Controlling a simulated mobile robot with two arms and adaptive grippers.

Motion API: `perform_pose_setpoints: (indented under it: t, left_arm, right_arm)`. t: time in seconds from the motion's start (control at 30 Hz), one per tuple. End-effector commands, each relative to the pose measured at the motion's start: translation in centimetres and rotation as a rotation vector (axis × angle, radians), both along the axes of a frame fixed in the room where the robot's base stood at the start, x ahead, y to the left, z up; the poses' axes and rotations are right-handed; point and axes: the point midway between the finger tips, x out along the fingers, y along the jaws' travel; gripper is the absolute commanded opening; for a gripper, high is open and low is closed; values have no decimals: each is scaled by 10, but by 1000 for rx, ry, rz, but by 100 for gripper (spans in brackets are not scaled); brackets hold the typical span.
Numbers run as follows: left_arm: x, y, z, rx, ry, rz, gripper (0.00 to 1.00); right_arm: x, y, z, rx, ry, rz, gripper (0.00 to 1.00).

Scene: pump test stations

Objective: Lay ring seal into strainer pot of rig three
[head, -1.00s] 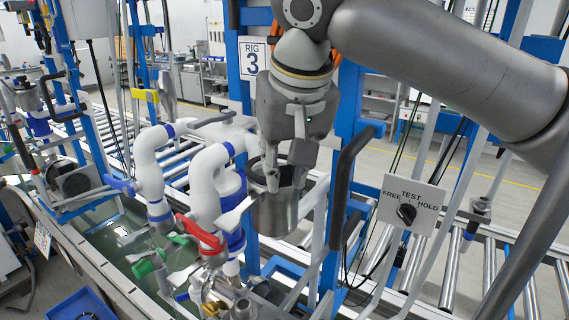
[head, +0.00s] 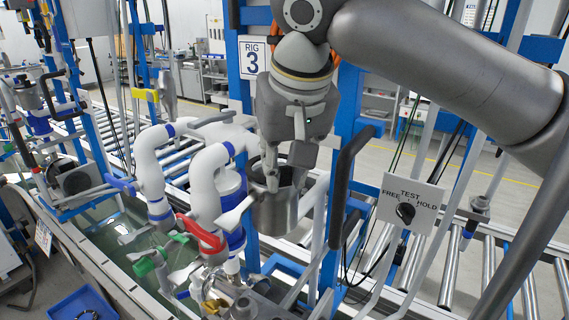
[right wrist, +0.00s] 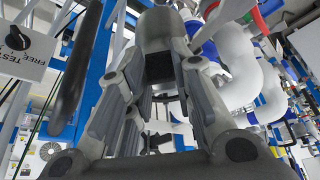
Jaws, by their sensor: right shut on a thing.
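The strainer pot (head: 275,216) is an open grey metal cup below the RIG 3 sign (head: 252,57), beside the white pipes. My right gripper (head: 284,180) points down at the pot's mouth, its fingertips at or inside the rim. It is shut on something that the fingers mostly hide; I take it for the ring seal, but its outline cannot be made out. In the right wrist view my gripper's fingers (right wrist: 160,100) show close up, with the pot's metal wall (right wrist: 165,30) beyond them. The inside of the pot is mostly hidden. My left gripper is out of view.
A red-handled valve (head: 201,233) and white pipes (head: 208,185) stand close left of the pot. A black curved handle (head: 345,175) and the TEST switch plate (head: 408,206) are to the right. A blue tray (head: 65,305) with a dark loop inside lies bottom left.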

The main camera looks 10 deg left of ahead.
Motion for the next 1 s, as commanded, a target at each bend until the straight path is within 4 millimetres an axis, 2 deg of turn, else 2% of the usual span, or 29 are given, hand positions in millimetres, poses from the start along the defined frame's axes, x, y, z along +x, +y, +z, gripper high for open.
perform_pose_setpoints:
  t: [0.57, 1.0]
  left_arm:
    - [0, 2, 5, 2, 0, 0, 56]
    - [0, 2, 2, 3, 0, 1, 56]
  right_arm:
    - [0, 0, 0, 0, 0, 0, 11]
    - [0, 0, -10, 0, 1, 0, 11]
